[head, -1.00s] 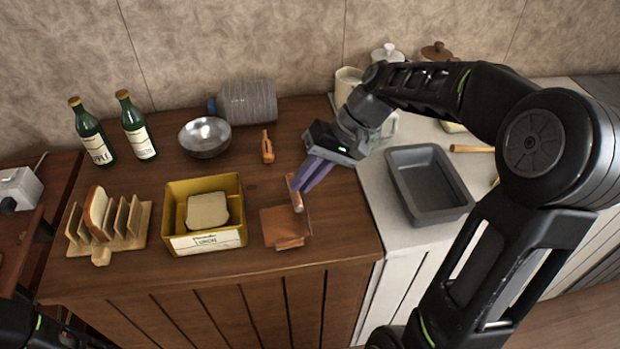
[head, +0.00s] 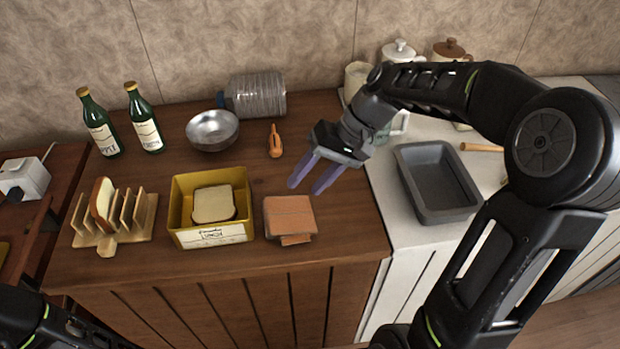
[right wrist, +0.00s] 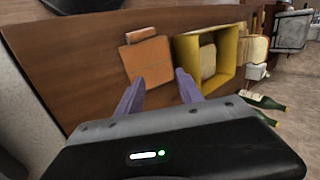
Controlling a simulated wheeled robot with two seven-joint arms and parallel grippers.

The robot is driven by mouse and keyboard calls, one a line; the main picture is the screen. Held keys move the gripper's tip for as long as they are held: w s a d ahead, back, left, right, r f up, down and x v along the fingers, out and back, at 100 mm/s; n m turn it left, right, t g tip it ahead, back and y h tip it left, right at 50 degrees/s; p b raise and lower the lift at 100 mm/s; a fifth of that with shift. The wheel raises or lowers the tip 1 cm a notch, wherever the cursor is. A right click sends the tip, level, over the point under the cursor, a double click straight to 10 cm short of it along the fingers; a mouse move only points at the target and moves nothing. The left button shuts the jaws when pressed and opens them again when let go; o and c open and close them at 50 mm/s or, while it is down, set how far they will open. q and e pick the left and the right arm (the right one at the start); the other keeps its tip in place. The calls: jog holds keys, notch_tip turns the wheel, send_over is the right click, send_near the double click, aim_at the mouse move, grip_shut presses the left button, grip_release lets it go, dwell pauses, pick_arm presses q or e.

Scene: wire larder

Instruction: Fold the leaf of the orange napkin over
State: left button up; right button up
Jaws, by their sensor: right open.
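The orange napkin (head: 289,216) lies on the wooden counter to the right of the yellow lunch box. Its leaf lies flat over the rest, with a small strip showing past the front edge. The napkin also shows in the right wrist view (right wrist: 148,60), ahead of the fingers. My right gripper (head: 308,185) is open and empty, its purple fingers above the counter just behind the napkin and apart from it. The fingers also show in the right wrist view (right wrist: 160,90). My left gripper is not in view; only part of my left arm shows at the lower left.
A yellow lunch box (head: 212,235) holds a slice of bread (head: 213,204). A toast rack (head: 108,232), two bottles (head: 144,120), a steel bowl (head: 212,130), a clear jar (head: 257,95) and an orange-handled tool (head: 275,141) stand around. A grey tin (head: 437,182) is at right.

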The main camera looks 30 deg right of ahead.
jog(key=p+v, duration=0.5)
jog(key=v, duration=0.4)
jog(key=shift+p, duration=0.3)
dwell(1.0)
